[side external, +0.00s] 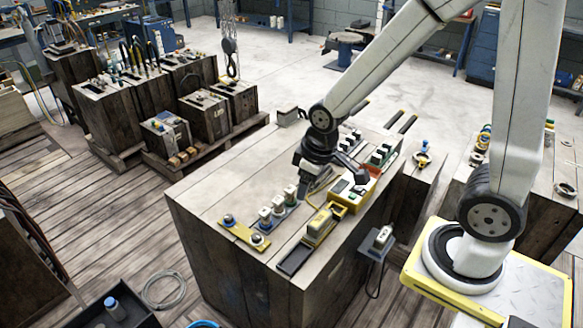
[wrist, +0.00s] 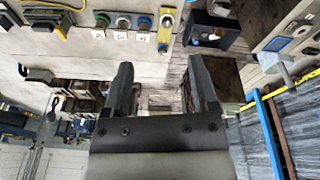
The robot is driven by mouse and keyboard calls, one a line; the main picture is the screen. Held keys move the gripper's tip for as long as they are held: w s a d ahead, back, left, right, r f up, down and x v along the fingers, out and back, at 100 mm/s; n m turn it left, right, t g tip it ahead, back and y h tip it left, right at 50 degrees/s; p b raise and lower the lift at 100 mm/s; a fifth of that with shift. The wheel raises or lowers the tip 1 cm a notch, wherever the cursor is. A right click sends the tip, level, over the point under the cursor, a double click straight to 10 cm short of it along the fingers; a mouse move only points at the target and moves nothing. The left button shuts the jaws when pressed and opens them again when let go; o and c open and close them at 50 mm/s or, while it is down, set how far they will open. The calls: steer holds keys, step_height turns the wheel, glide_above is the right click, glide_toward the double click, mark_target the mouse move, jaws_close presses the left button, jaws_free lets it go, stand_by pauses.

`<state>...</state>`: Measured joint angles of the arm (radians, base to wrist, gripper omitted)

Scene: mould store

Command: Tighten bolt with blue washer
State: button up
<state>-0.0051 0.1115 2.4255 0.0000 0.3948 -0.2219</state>
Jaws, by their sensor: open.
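A yellow plate (side external: 238,232) lies at the near left of the wooden block's top and carries two bolts. The left bolt (side external: 228,219) and the right bolt (side external: 257,239) both have grey heads; at this size I cannot tell which has the blue washer. My gripper (wrist: 160,62) is open and empty. In the side view it is above the block, right of the plate and apart from it.
A blue strip with three white-topped pieces (side external: 278,203) stands beside the yellow plate. A yellow device (side external: 319,222), a black tray (side external: 295,260) and a yellow box with a screen (side external: 350,190) share the block top. The block's left rear area is bare.

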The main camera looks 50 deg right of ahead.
steer(key=w+a+f+n+g, duration=0.1)
steer(key=w+f+n, duration=0.1)
steer(key=w+n, duration=0.45)
steer(key=w+f+n, duration=0.3)
steer(key=w+n, duration=0.2)
steer(key=w, duration=0.3)
steer(key=n+g, duration=0.1)
steer(key=n, duration=1.2)
glide_above(228, 217)
step_height(228, 217, down, 11)
steer(key=shift+s+d+f, duration=0.1)
steer(key=shift+f+n, duration=0.25)
steer(key=shift+f, duration=0.05)
steer(key=shift+f, duration=0.1)
steer(key=shift+f, duration=3.8)
